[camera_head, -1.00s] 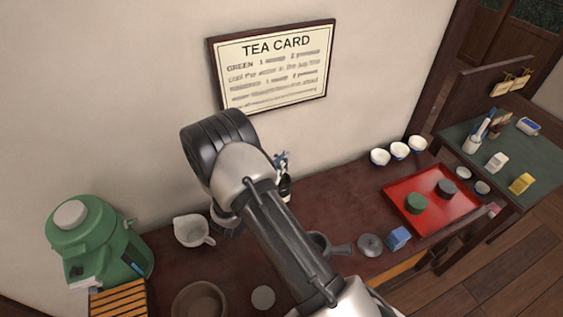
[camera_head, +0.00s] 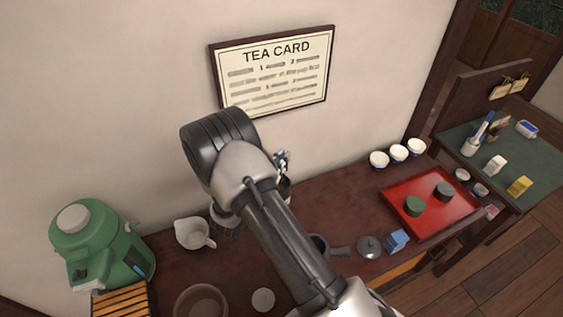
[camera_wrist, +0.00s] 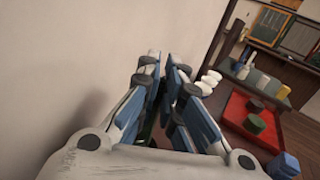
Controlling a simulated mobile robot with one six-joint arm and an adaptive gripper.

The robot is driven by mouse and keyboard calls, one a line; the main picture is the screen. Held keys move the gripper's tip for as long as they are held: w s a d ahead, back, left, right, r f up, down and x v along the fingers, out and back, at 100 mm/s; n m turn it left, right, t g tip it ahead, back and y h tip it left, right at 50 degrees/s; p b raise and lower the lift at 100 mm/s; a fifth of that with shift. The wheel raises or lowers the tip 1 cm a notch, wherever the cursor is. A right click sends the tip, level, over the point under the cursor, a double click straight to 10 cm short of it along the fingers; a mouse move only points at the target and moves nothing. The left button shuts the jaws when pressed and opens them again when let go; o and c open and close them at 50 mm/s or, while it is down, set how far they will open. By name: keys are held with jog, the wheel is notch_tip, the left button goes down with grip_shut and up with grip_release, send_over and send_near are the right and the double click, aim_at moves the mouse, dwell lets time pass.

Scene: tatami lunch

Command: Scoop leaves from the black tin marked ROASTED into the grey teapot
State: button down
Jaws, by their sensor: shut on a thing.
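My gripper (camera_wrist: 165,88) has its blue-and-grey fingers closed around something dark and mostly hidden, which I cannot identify. In the head view my arm hides most of the gripper; blue and white parts show above a dark upright container (camera_head: 285,187) near the wall. The grey teapot (camera_head: 319,245) is open, partly behind my arm, with its handle to the right. Its likely lid (camera_head: 369,246) lies beside it. A black tin (camera_head: 444,191) and a green tin (camera_head: 415,206) stand on the red tray (camera_head: 393,196); no ROASTED mark is readable.
A white pitcher (camera_head: 192,234), a brown bowl (camera_head: 201,303) and a green dispenser (camera_head: 95,245) stand left of my arm. A blue box (camera_head: 397,241) is by the tray's front. White cups (camera_head: 398,152) line the wall side. A side table (camera_head: 500,150) stands at right.

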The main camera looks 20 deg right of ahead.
jog(key=shift+r+p, duration=0.95)
jog(key=shift+r, duration=0.6)
